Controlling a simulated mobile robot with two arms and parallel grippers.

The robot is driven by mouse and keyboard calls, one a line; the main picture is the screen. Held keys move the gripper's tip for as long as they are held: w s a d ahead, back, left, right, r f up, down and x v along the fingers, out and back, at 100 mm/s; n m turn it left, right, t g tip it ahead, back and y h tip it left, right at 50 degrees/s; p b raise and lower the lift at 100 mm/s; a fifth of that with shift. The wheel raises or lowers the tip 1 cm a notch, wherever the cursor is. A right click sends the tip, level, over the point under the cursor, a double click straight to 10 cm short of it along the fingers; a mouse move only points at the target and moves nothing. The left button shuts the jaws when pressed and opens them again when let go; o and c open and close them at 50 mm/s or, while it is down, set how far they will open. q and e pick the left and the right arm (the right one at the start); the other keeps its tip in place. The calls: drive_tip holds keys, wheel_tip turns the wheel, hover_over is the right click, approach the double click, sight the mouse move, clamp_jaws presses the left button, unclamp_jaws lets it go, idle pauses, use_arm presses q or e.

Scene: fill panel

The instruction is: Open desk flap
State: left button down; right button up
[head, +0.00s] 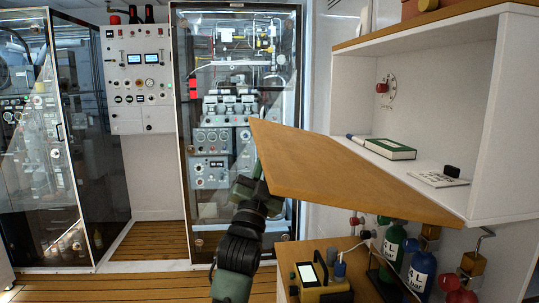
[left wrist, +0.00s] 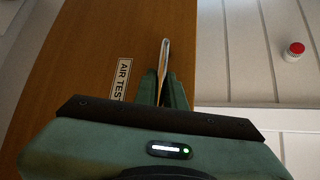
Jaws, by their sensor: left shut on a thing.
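The desk flap (head: 330,170) is a brown wooden panel. In the head view it juts out to the left from the lower front edge of the white cabinet, and the shelf above it is uncovered. In the left wrist view the flap (left wrist: 75,60) carries an "AIR TEST" label. My left gripper (head: 258,172) is at the flap's outer left edge, partly hidden by it. My right gripper is not in view.
The open cabinet shelf (head: 435,168) holds a green book (head: 390,149) and a white card (head: 438,179). Glass-fronted equipment cabinets (head: 240,100) stand behind, with wooden floor in front.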

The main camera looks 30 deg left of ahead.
use_arm(q)
drive_tip(key=shift+f, duration=0.1)
idle(0.3)
drive_tip(key=c, duration=1.5)
unclamp_jaws()
